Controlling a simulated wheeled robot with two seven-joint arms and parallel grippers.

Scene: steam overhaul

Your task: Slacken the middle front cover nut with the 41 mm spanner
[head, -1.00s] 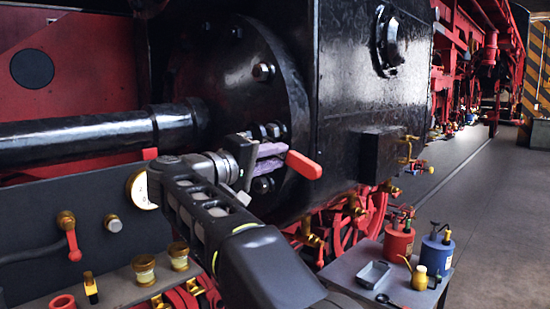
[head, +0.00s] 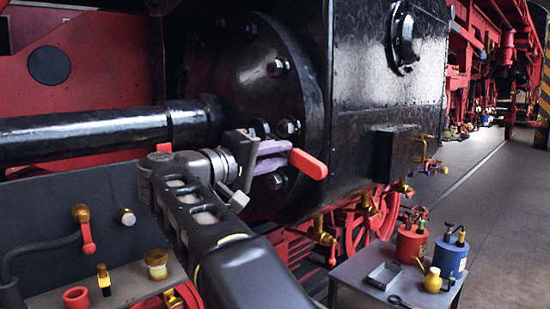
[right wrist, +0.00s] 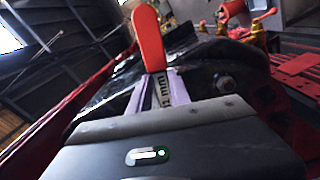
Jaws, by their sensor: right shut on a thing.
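My right gripper (head: 268,158) is shut on the spanner, at the front face of the black round cylinder cover (head: 240,90). The spanner's red end (head: 309,164) sticks out to the right of the fingers. In the right wrist view, the red end (right wrist: 148,38) stands beyond the purple finger pads, and a partly hidden "mm" label shows between them. Cover nuts show at the upper rim (head: 277,67), just above the gripper (head: 288,128) and below it (head: 275,181). The spanner's jaw is hidden, so I cannot tell whether it sits on a nut. My left gripper is out of view.
A thick black rod (head: 90,132) runs into the cover from the left. Brass cocks (head: 320,232) hang below the cylinder. A grey side table (head: 350,268) at lower right holds a red can (head: 411,243), a blue can (head: 450,256) and a tray. The floor beyond is clear.

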